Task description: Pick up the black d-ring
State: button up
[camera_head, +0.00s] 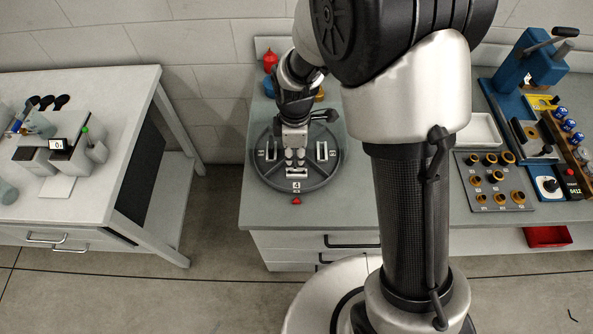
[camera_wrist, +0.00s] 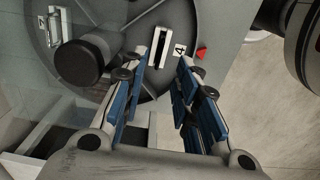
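I cannot clearly pick out a black d-ring in either view. A dark round turntable (camera_head: 262,172) carries pale slotted holders; the front one (camera_head: 297,173) is beside a label 4. In the wrist view that holder (camera_wrist: 157,48) stands just past the fingertips, with a dark slot; I cannot tell whether a ring sits in it. My gripper (camera_wrist: 168,62) has blue-padded fingers, spread apart with nothing visible between them. In the head view my arm reaches over the turntable's back, and the gripper's fingers are hard to make out.
A black rounded knob (camera_wrist: 85,58) stands close left of the fingers in the wrist view. A grey board with several orange-ringed parts (camera_head: 488,206), a blue press (camera_head: 510,80) and a red bin (camera_head: 548,236) are at right. A white table (camera_head: 112,95) is at left, beyond a gap.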

notch_tip(320, 180, down, 5)
jog(key=shift+d+f+b, duration=0.1)
jog(key=shift+b, duration=0.8)
jog(key=shift+c, duration=0.5)
grip_shut()
